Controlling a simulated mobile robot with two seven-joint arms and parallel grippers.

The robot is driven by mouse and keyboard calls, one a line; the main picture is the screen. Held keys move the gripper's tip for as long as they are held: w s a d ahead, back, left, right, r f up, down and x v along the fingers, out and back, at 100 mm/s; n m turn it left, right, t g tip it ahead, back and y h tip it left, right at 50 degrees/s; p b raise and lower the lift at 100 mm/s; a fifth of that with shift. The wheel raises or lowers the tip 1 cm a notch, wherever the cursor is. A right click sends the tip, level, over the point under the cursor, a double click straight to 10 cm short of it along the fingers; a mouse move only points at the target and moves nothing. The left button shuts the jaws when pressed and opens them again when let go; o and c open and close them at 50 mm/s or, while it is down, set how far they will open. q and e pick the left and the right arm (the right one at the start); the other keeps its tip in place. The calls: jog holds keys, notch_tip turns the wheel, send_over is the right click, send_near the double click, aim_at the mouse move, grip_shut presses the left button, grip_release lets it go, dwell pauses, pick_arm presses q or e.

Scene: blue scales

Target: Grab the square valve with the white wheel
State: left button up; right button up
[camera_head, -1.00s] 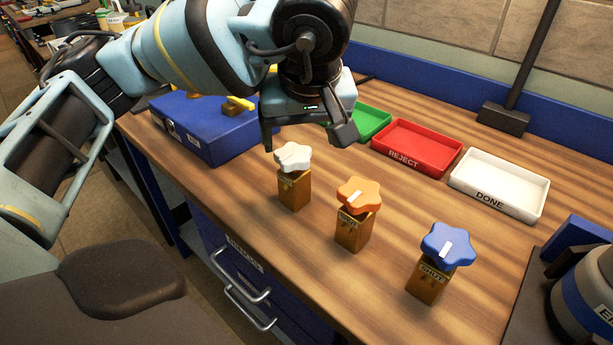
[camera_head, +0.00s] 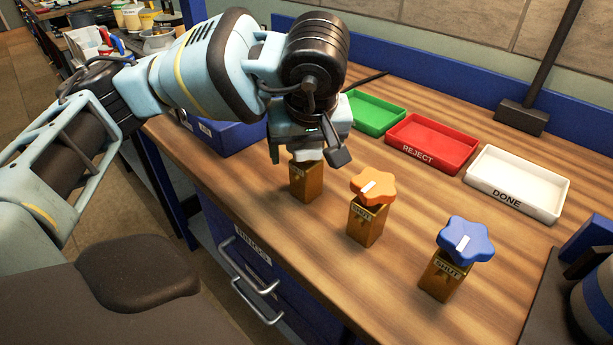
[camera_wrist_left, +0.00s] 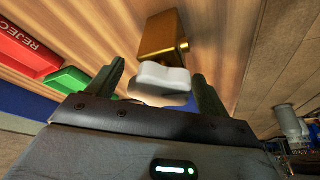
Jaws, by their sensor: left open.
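The square valve (camera_head: 306,182) has a brass block body and a white wheel on top. It stands upright on the wooden bench, leftmost of three valves. In the head view my left gripper (camera_head: 308,158) hides most of the white wheel. In the left wrist view the white wheel (camera_wrist_left: 162,80) sits between the two open fingers, with the brass body (camera_wrist_left: 163,38) beyond it. I cannot tell whether a finger touches the wheel. My right gripper is not in view.
A valve with an orange wheel (camera_head: 373,188) and one with a blue wheel (camera_head: 465,240) stand to the right. Behind are a green tray (camera_head: 374,112), a red REJECT tray (camera_head: 432,144) and a white DONE tray (camera_head: 517,183). A blue case (camera_head: 228,137) lies left, partly hidden.

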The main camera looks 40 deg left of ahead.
pick_arm(q)
jog(key=c, duration=1.7)
grip_shut()
jog(key=shift+r, duration=0.4)
jog(key=v, duration=0.3)
jog(key=shift+a+r, duration=0.1)
jog(key=shift+a, duration=0.1)
jog(key=s+d+p, duration=0.1)
jog(key=s+d, duration=0.2)
jog(key=s, duration=0.3)
jog(key=s+d+r+p, duration=0.1)
jog(key=s+d, duration=0.2)
jog(key=s, duration=0.4)
jog(key=shift+s+d, duration=0.3)
